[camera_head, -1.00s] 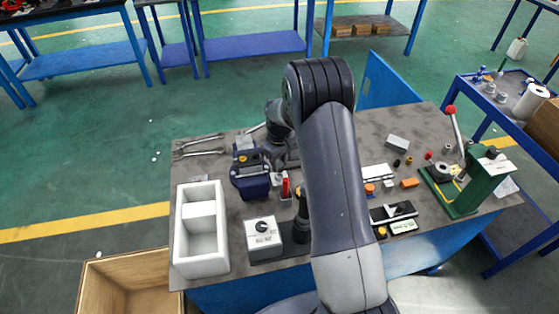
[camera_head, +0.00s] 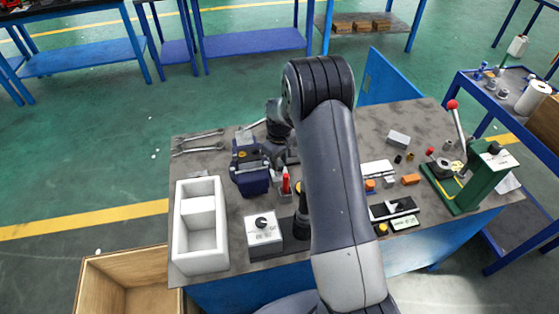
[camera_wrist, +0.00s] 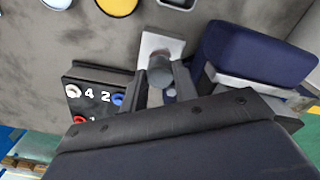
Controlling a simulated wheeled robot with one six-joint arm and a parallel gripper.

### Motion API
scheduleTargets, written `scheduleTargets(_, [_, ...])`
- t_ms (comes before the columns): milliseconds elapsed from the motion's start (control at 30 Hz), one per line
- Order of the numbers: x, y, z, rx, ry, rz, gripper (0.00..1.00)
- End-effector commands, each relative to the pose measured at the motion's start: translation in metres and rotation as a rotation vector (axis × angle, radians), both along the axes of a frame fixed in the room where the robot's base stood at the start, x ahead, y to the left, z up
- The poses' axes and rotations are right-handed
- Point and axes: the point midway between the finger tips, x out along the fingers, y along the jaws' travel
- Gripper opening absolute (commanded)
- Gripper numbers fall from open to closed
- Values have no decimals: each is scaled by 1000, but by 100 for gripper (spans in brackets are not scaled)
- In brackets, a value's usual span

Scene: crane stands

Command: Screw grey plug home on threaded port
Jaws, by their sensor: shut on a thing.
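In the wrist view my gripper (camera_wrist: 162,82) is shut on a grey round plug (camera_wrist: 160,70), which sits between its two fingertips. Just beyond the plug is a small pale block (camera_wrist: 155,42). The plug overlaps this block in the picture; I cannot tell whether they touch, and no thread shows. A black block with numbered ports (camera_wrist: 100,76) lies left of the fingers, with white, blue and red rings. In the head view my arm hides most of the gripper and the plug.
A blue vise (camera_wrist: 258,52) stands close on the right of my gripper; it also shows in the head view (camera_head: 251,178). A white divided tray (camera_head: 182,225), a switch box (camera_head: 263,236) and a green lever press (camera_head: 480,183) stand on the bench.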

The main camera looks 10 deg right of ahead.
Motion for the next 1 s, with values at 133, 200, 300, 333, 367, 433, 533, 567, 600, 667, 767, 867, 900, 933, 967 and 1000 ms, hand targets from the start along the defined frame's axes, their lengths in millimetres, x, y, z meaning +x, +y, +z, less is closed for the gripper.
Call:
scheduleTargets(133, [0, 0, -5, 0, 0, 0, 10])
scheduleTargets(200, [0, 0, -6, 0, 0, 0, 10])
scheduleTargets(300, [0, 0, -8, 0, 0, 0, 10])
scheduleTargets(333, [0, 0, -9, 0, 0, 0, 10])
scheduleTargets(367, [0, 0, -10, 0, 0, 0, 10])
scheduleTargets(433, [0, 0, -11, 0, 0, 0, 10])
scheduleTargets(533, [0, 0, -11, 0, 0, 0, 31])
scheduleTargets(567, [0, 0, -11, 0, 0, 0, 34])
scheduleTargets(600, [0, 0, -11, 0, 0, 0, 37])
scheduleTargets(667, [0, 0, -11, 0, 0, 0, 42])
scheduleTargets(767, [0, 0, -11, 0, 0, 0, 50])
scheduleTargets(867, [0, 0, -11, 0, 0, 0, 53])
scheduleTargets(900, [0, 0, -11, 0, 0, 0, 53])
scheduleTargets(933, [0, 0, -11, 0, 0, 0, 53])
scheduleTargets(967, [0, 0, -11, 0, 0, 0, 53])
scheduleTargets(1000, [0, 0, -11, 0, 0, 0, 53])
